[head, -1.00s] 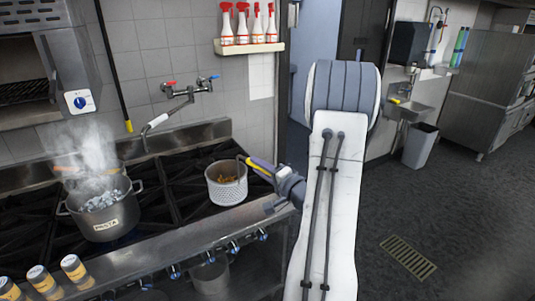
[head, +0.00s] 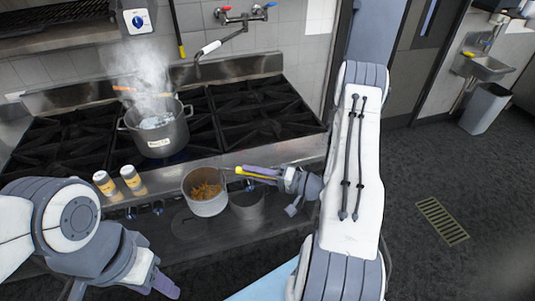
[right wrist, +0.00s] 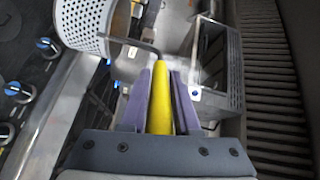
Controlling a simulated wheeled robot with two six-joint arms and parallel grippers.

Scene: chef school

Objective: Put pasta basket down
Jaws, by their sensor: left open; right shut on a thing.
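The pasta basket (head: 206,196) is a perforated metal cylinder with pasta (head: 207,190) inside and a yellow handle (right wrist: 161,98). My right gripper (head: 262,173) is shut on the handle and holds the basket nearly upright in front of the stove's front edge. In the right wrist view the purple fingers clamp the handle from both sides, and the perforated basket wall (right wrist: 84,22) shows at the upper left. My left gripper (head: 162,286) is open and empty at the bottom left, partly cut off by the frame edge.
A steaming labelled pot (head: 160,134) stands on the stove (head: 255,112), with empty burners to its right. Two jars (head: 104,183) stand on the stove's front ledge. Below the basket is a lower shelf with a pot (head: 247,203). Open floor (head: 440,180) lies to the right.

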